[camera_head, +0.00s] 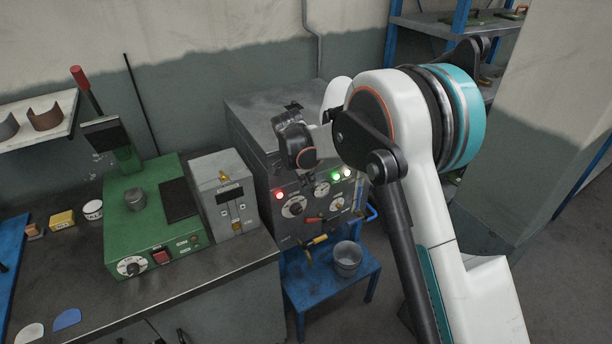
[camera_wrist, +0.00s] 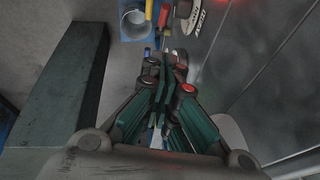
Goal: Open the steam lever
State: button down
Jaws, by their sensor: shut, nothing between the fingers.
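The grey machine's front panel carries a red-handled lever (camera_head: 314,220) and, below it, a yellow-handled lever (camera_head: 319,240). A blue handle (camera_head: 372,212) sits at its right side. I cannot tell which of these is the steam lever. In the wrist view the yellow handle (camera_wrist: 149,10) and the red handle (camera_wrist: 163,15) show at the top, beyond my fingertips. My gripper (camera_wrist: 164,58) is shut and empty, apart from both handles. In the head view my wrist is in front of the panel's upper part and hides some of it.
A blue stand (camera_head: 310,291) with a metal bucket (camera_head: 347,260) stands below the panel. The workbench (camera_head: 232,262) at left holds a green press (camera_head: 155,225) and a grey control box (camera_head: 222,180). The panel has dials and lit red, green and white lamps.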

jog(key=c, duration=2.3)
grip_release()
jog(key=shift+s+a+r, duration=0.1)
jog(key=shift+s+r, duration=0.05)
jog(key=shift+r, duration=0.25)
jog(key=o, duration=0.5)
jog(key=shift+f, duration=0.1)
jog(key=shift+c, duration=0.2)
jog(key=shift+o, duration=0.3)
notch_tip(320, 180, down, 13)
jog(key=s+d+t+y+b, duration=0.1)
jog(key=d+y+b, duration=0.1)
jog(key=y+b, duration=0.2)
jog(key=shift+d+m+t+b, duration=0.3)
jog(key=shift+d+t+b, duration=0.1)
jog(key=shift+b, duration=0.55)
jog(key=m+t+y+b, duration=0.2)
jog(key=t+y+b, duration=0.1)
jog(key=t+b, duration=0.15)
send_near(312, 221)
jog(key=shift+g, duration=0.25)
jog(key=b+x, duration=0.4)
jog(key=x, duration=0.5)
jog(key=shift+w, duration=0.35)
grip_shut()
jog(key=shift+f, duration=0.1)
